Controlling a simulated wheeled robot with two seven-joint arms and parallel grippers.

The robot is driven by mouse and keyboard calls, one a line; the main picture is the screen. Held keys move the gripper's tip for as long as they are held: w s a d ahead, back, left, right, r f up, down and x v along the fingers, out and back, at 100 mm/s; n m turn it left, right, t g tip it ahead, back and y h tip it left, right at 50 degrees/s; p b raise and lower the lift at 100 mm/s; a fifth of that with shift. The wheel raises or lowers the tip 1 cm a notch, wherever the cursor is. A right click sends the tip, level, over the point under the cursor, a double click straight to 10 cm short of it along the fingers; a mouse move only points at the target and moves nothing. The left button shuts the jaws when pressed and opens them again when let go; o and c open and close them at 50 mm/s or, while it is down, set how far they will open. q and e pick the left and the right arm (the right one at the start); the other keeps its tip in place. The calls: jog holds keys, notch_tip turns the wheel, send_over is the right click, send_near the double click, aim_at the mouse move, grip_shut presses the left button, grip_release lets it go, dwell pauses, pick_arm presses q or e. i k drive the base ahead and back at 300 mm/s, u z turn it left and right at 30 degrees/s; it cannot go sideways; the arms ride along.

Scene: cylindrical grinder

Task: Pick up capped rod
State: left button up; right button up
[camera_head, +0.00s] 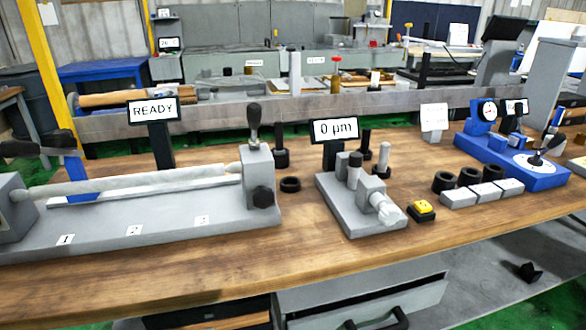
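A long pale rod (140,183) lies level between the two grey end blocks of a bench fixture at the left. Its right end meets the right end block (259,172); whether it wears a cap cannot be told. Three short pins stand upright on the table behind the gauge block: a dark one (281,150), another dark one (365,140), and one with a grey upper part and dark lower part (382,159). I cannot tell which of these is the capped rod. Neither of my grippers is in view.
The wooden table (300,235) has bare room along its front. A grey gauge block (348,210), yellow button (424,207), dark ring (290,184), grey blocks (484,193) and blue dial instrument (530,178) stand on it. READY (153,110) and 0 µm (335,130) displays rise behind.

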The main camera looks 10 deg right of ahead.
aim_at(355, 159)
jog(key=u, duration=3.4)
jog(key=k, duration=1.9)
jog(key=z, duration=0.5)
